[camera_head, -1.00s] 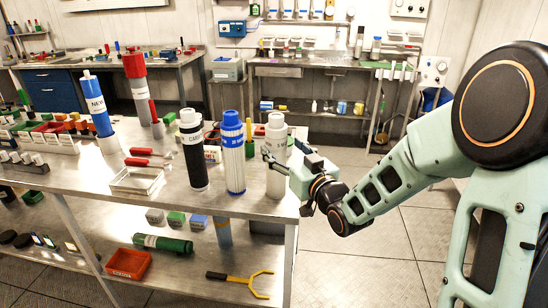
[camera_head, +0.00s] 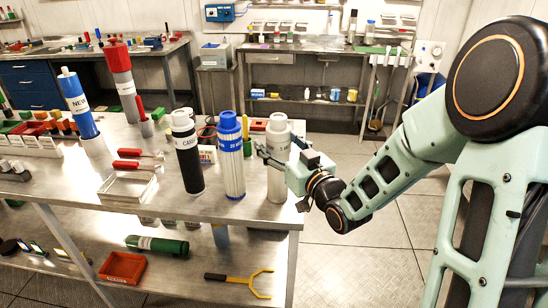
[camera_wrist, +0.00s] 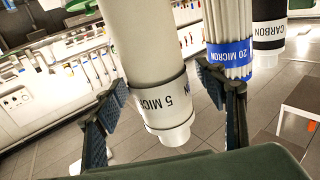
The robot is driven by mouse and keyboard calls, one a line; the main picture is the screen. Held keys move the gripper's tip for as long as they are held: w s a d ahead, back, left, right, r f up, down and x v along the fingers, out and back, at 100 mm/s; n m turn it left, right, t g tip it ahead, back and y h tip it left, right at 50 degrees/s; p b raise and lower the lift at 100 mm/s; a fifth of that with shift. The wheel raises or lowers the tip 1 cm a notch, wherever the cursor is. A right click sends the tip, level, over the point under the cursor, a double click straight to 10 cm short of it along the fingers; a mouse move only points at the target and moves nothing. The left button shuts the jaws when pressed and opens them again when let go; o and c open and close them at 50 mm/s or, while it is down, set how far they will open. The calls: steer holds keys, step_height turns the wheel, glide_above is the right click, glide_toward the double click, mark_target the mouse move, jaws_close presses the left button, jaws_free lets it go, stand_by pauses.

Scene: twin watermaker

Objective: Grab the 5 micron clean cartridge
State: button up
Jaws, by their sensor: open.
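The 5 micron cartridge is a white cylinder with a dark-edged "5 MICRON" band, upright at the right end of the steel bench (camera_head: 215,217). It shows in the head view (camera_head: 278,185) and large in the wrist view (camera_wrist: 148,50), where it appears inverted. My gripper (camera_head: 277,153) is at its upper body from the right. In the wrist view, my gripper's (camera_wrist: 165,88) dark fingers are spread on either side of the cartridge, with a visible gap at the left finger. Contact on the right is unclear.
The blue-capped 20 micron cartridge (camera_head: 231,165) stands close left of it, near my finger in the wrist view (camera_wrist: 228,35). The black carbon cartridge (camera_head: 187,160) is further left. A white tray (camera_head: 127,187) and red-handled tools lie beyond. Open floor (camera_head: 350,260) is at right.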

steer(key=shift+c, duration=0.4)
jaws_close()
steer(key=shift+r, duration=0.15)
